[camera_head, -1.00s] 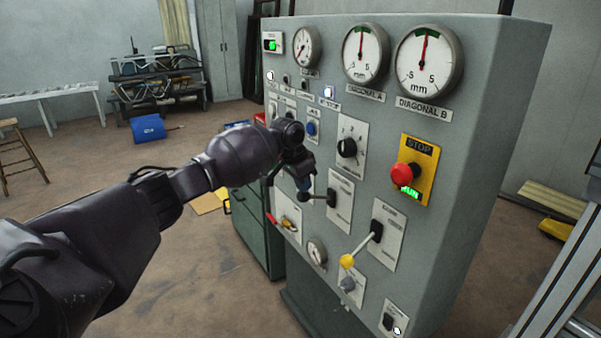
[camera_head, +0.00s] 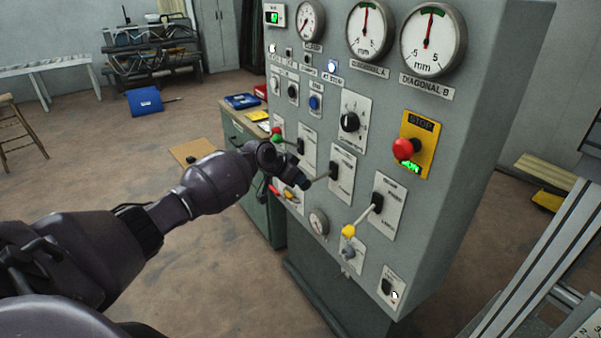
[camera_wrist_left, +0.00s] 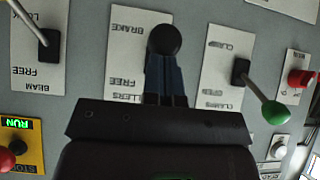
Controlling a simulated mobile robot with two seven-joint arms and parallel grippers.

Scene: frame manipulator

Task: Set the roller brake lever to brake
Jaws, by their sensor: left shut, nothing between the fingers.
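The roller lever (camera_head: 320,177) sits on the middle plate of the grey panel. Its shaft slopes down and left from a black pivot. In the left wrist view a black knob (camera_wrist_left: 164,40) stands over the roller plate (camera_wrist_left: 125,50), which reads BRAKE at the picture's top and ROLLERS FREE lower down. My left gripper (camera_head: 303,184) is at the lever's outer end. Its blue fingers (camera_wrist_left: 165,82) are shut and empty, close to the knob; I cannot tell whether they touch it. The gripper hides the lever's end in the head view. My right gripper is out of view.
The clamp lever with a green knob (camera_head: 277,137) is to the left of the roller lever. The beam lever with a yellow knob (camera_head: 348,231) is to the right. A red stop button (camera_head: 404,149) is above right. A green cabinet (camera_head: 250,205) stands behind.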

